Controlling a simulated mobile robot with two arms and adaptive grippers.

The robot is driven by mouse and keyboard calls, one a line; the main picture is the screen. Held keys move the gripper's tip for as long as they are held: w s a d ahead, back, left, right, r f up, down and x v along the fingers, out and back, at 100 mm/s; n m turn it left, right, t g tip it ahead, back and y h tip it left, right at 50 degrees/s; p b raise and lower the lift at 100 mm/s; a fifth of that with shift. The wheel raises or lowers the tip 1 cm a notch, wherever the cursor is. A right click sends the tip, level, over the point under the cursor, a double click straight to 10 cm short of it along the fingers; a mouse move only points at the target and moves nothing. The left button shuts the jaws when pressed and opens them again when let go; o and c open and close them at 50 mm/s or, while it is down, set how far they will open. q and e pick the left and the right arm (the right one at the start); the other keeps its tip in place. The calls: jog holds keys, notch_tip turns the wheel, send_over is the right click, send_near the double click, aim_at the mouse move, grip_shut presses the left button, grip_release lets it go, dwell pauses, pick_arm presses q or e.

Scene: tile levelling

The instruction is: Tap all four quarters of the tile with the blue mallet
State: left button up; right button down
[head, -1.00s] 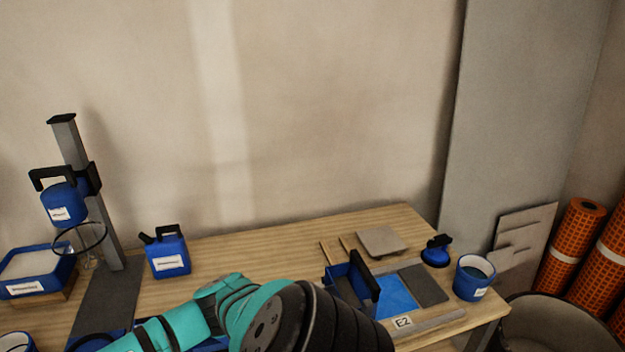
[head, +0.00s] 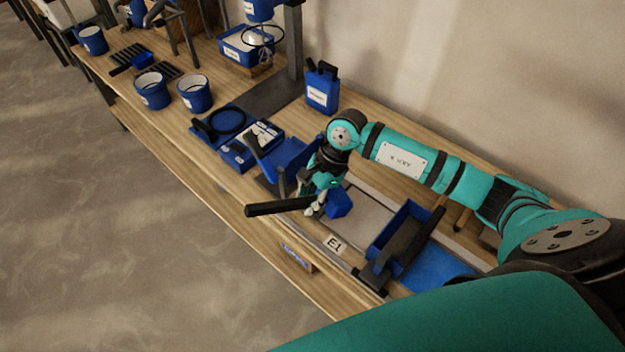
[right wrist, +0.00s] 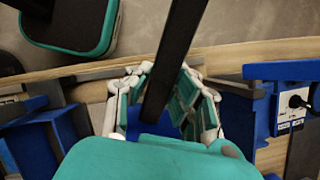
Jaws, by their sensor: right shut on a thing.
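My right gripper (head: 320,192) is shut on the black handle (head: 275,207) of the blue mallet. The blue mallet head (head: 338,203) shows just right of the fingers, at the near-left part of the light grey tile (head: 368,217). I cannot tell whether it touches the tile. In the right wrist view the teal and white fingers of the gripper (right wrist: 158,95) close around the black handle (right wrist: 180,45), and part of the blue head (right wrist: 150,128) shows below. The gripper and mallet hide some of the tile's left side. My left gripper is not in view.
Blue holders (head: 288,160), a blue canister (head: 322,90) and blue buckets (head: 194,93) stand to the left. My right arm crosses above the bench's back.

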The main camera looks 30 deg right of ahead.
jog(key=w+f+m+b, duration=0.1)
jog(key=f, duration=0.1)
jog(key=w+f+m+t+b, duration=0.1)
jog(key=f+b, duration=0.1)
jog(key=f, duration=0.1)
jog(key=w+d+f+m+b, duration=0.1)
jog(key=f+m+b, duration=0.1)
jog(key=f, duration=0.1)
jog(key=shift+w+t, duration=0.15)
jog(key=shift+t, duration=0.15)
jog(key=shift+r, duration=0.35)
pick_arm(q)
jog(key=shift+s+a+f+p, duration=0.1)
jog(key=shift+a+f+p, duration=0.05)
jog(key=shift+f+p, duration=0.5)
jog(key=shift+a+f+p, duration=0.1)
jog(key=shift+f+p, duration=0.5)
pick_arm(e)
notch_tip(320, 180, up, 4)
